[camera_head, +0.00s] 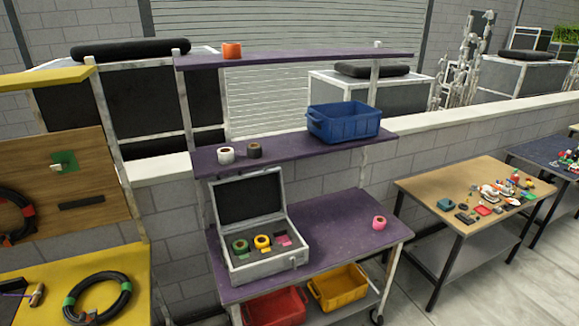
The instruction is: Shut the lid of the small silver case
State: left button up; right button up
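The small silver case (290,262) sits on the purple middle-height worktop of a shelf unit. Its lid (249,199) stands open, tilted up at the back, with a dark lining. Inside the case lie a green tape roll (240,246), a yellow tape roll (262,241) and a pink item (283,239) in dark foam. Neither of my grippers shows in the head view.
A pink tape roll (379,223) lies on the worktop (340,235) right of the case. The shelf above (290,150) holds a white roll (226,155), a dark roll (254,150) and a blue crate (344,123). Red (275,308) and yellow (338,287) bins stand below. A cluttered table (440,187) is at right.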

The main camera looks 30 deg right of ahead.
aim_at(241, 200)
jog(key=z, duration=0.5)
jog(key=i, duration=0.85)
jog(key=u, duration=0.25)
